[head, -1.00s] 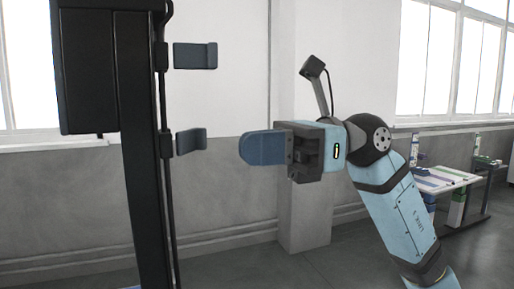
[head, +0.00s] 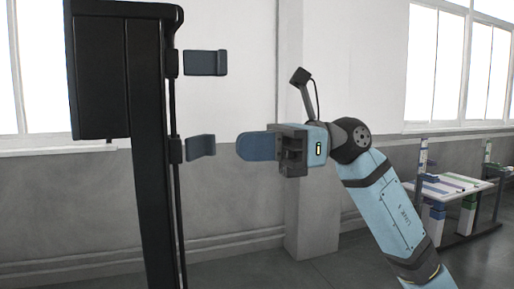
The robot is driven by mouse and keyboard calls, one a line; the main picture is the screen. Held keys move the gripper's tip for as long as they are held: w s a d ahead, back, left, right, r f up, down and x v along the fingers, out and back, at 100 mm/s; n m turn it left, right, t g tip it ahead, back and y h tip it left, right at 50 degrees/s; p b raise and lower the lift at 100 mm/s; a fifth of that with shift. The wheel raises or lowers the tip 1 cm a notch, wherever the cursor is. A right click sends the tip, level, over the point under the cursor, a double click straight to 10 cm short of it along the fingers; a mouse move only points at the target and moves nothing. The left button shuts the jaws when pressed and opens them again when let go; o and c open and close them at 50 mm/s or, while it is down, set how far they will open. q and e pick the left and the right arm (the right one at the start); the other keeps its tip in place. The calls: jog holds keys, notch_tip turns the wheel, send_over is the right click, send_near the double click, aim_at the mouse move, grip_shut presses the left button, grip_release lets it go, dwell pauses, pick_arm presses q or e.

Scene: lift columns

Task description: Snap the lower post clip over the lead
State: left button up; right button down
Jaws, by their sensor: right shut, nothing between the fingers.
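The lower post clip (head: 200,146) is a dark blue-grey flap that stands out to the right from the black post (head: 155,200). It looks swung open, not folded over the lead. The lead (head: 176,110) is a thin dark cable running down along the post's right side. An upper clip (head: 206,63) of the same kind also stands out to the right above. My right gripper (head: 256,146) is shut and empty, its blue fingers pointing left at about the lower clip's height. A gap of wall shows between fingertips and clip. My left gripper is not in view.
A black box-shaped unit (head: 100,75) sits at the top of the post. A pale wall column (head: 312,215) stands behind my right arm. A white table (head: 447,187) with coloured items is at the far right. Floor between is clear.

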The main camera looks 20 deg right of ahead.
jog(key=shift+w, duration=1.45)
jog(key=shift+a, duration=0.25)
jog(key=shift+a, duration=1)
jog(key=shift+a, duration=0.2)
jog(key=shift+f, duration=0.1)
jog(key=shift+s+d, duration=0.1)
jog(key=shift+d, duration=0.65)
jog(key=b, duration=0.2)
send_near(215, 146)
jog(key=shift+a, duration=0.55)
